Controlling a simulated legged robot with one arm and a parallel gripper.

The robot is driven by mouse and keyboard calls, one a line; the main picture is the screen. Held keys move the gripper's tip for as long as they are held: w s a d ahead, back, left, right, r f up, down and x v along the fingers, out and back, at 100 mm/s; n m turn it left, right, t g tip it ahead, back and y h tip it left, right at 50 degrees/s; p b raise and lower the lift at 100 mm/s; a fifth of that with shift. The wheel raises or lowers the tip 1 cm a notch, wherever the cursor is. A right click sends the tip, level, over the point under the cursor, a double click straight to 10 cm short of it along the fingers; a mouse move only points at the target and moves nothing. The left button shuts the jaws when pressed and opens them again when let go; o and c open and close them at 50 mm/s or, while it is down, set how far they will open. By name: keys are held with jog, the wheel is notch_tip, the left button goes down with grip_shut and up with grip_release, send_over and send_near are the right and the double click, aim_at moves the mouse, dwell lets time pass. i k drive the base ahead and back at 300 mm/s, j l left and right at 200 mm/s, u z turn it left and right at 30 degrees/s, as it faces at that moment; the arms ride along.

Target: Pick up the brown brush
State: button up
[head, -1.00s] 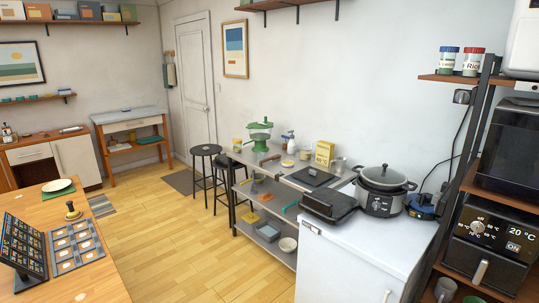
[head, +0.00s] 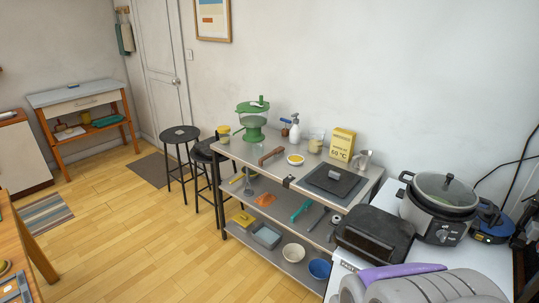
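A small, long brown item (head: 271,156), which looks like the brown brush, lies on the top of the steel shelf table (head: 236,151), towards its front edge. It is too small to make out bristles. A yellow-topped bowl (head: 295,160) sits to its right, and a green-based juicer-like device (head: 252,122) stands behind it to the left. What appears to be my grey and purple arm shows at the bottom right. My gripper is not in view, and nothing touches the brown item.
A black flat device (head: 334,181), a yellow box (head: 342,144) and a metal pot (head: 362,160) share the tabletop. Lower shelves hold tools, a grey tray (head: 266,236) and bowls. A cooker (head: 438,207) is at right. Two black stools (head: 180,134) stand left. The wooden floor in front is clear.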

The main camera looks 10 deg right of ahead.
aim_at(277, 153)
jog(key=i+j, duration=0.2)
jog(key=i, duration=0.2)
jog(key=i+j, duration=0.15)
jog(key=i, duration=0.25)
jog(key=i+j+u, duration=0.1)
jog(key=i, duration=0.35)
jog(key=i+z, duration=0.3)
jog(key=i+j+z, duration=0.2)
jog(key=i+z, duration=0.15)
jog(key=i+j+z, duration=0.3)
jog(key=i, duration=0.15)
